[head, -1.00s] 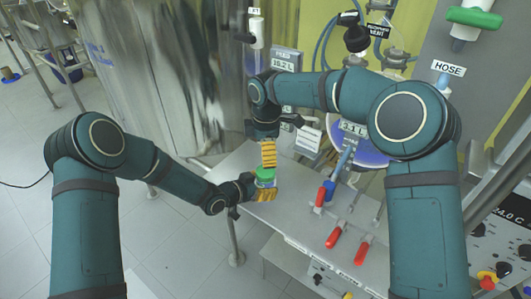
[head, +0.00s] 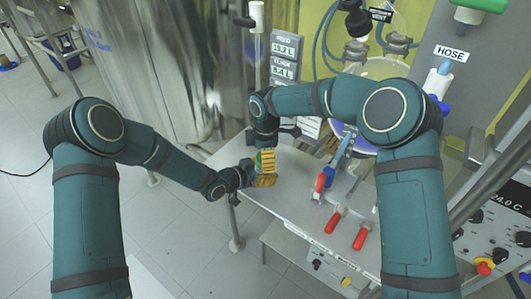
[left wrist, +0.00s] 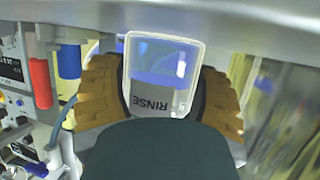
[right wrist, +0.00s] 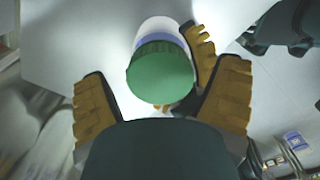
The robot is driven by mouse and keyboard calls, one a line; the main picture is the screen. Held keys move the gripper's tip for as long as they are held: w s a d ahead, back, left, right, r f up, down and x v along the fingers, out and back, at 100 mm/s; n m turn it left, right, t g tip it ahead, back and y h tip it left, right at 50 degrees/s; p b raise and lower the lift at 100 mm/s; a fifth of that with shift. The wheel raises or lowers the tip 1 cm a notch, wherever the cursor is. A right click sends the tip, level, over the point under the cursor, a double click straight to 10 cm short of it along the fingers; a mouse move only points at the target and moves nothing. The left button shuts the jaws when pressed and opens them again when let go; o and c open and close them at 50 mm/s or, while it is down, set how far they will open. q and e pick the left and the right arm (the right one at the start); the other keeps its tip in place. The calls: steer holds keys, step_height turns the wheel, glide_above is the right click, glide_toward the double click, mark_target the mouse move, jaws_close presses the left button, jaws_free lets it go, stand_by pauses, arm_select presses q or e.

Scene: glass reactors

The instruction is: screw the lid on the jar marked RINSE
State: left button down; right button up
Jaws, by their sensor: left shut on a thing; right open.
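The jar marked RINSE (left wrist: 155,100) is clear with something blue inside. My left gripper (head: 264,181) is shut on it, one finger on each side, just over the bench. The green lid (right wrist: 160,75) sits over the jar's mouth in the right wrist view; how tightly it is on cannot be told. My right gripper (head: 267,160) comes down from above, open, with a finger on each side of the lid and gaps between. In the head view the right fingers cover most of the lid (head: 258,158), and the left fingers hide the jar.
The grey bench (head: 290,195) is clear around the jar. Red-handled valves (head: 335,222) and a blue-handled one stand to its right. A large steel vessel (head: 165,70) rises behind on the left. A control panel (head: 500,235) is at the right.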

steer(key=c, duration=1.3)
steer(key=shift+m, duration=1.6)
steer(key=o, duration=1.3)
